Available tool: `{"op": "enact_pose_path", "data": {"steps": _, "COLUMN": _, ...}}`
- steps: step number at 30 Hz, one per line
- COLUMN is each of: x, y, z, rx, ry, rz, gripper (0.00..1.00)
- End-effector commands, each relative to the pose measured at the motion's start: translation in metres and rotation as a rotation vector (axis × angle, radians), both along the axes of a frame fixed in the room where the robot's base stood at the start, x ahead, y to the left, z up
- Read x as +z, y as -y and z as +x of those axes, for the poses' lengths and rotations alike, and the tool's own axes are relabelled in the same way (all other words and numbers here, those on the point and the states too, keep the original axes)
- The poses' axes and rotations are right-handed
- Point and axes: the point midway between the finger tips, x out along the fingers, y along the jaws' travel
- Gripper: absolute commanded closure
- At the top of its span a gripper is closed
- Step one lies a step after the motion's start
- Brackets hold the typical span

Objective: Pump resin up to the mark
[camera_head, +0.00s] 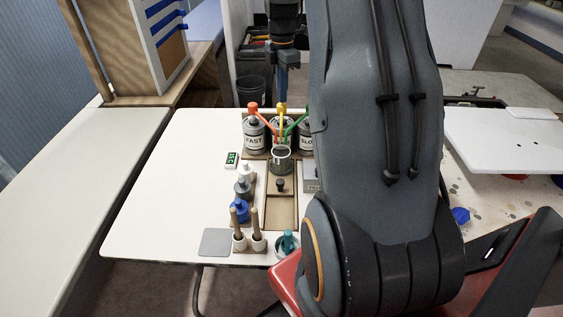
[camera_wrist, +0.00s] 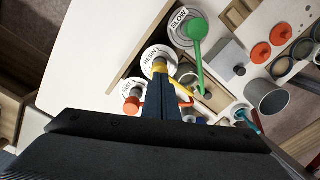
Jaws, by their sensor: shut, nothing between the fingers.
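Three labelled pump cans stand in a row at the table's far side. The RESIN can (camera_wrist: 150,58) has a yellow pump (camera_head: 281,107), the FAST can (camera_head: 254,138) an orange pump (camera_head: 253,106), and the SLOW can (camera_head: 306,140) a green pump (camera_wrist: 197,29). A grey cup (camera_head: 281,162) stands in front of the middle can, under the spouts; its mark and fill level are too small to read. My gripper (camera_head: 281,92) is shut and empty, pointing down at the yellow pump head. In the wrist view its blue fingers overlap that pump; contact cannot be told.
A small green display (camera_head: 231,159) lies left of the cans. Several small bottles, including a blue one (camera_head: 239,210), and two wooden-handled tools (camera_head: 247,228) stand nearer. A grey square (camera_head: 215,242) lies at the front left. The table's left side (camera_head: 165,190) is clear.

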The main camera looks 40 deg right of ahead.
Motion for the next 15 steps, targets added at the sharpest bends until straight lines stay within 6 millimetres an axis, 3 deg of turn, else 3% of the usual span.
{"op": "enact_pose_path", "data": {"steps": 15, "x": -0.0083, "y": -0.0001, "z": -0.0001, "rx": 0.000, "ry": -0.001, "rz": 0.000, "gripper": 1.00}}
